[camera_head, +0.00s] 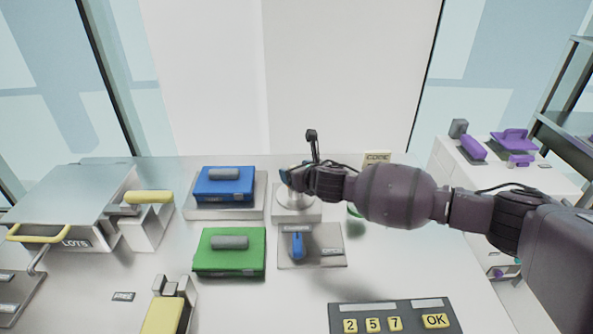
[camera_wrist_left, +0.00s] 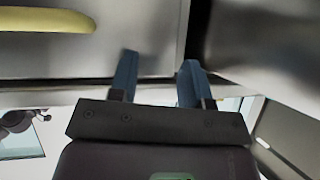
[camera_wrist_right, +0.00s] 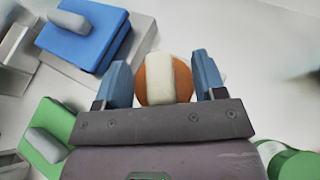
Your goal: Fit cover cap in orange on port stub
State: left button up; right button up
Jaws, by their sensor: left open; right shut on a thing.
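The orange cap (camera_wrist_right: 152,82), with a broad white band across it, sits between the fingers of my right gripper (camera_wrist_right: 163,80) in the right wrist view. That gripper is shut on it. In the head view my right gripper (camera_head: 292,178) is directly above a pale round stub (camera_head: 295,201) on a grey square base (camera_head: 310,214). The hand hides the cap and the stub's top there, so I cannot tell whether they touch. My left gripper (camera_wrist_left: 157,80) is open and empty in the left wrist view; it is outside the head view.
A blue case (camera_head: 224,190) and a green case (camera_head: 230,256) stand left of the stub. A plate with a blue lever (camera_head: 297,245) is in front. A keypad (camera_head: 395,318) lies at the front edge. A yellow-handled metal box (camera_head: 75,195) is at left.

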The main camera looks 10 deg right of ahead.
dwell(0.5)
jog(key=shift+r+p, duration=0.1)
jog(key=shift+p, duration=0.3)
dwell(0.4)
jog(key=shift+f, duration=0.5)
jog(key=shift+f, duration=0.4)
dwell(0.6)
jog(key=shift+r, duration=0.2)
dwell(0.3)
dwell(0.5)
jog(key=shift+p, duration=0.4)
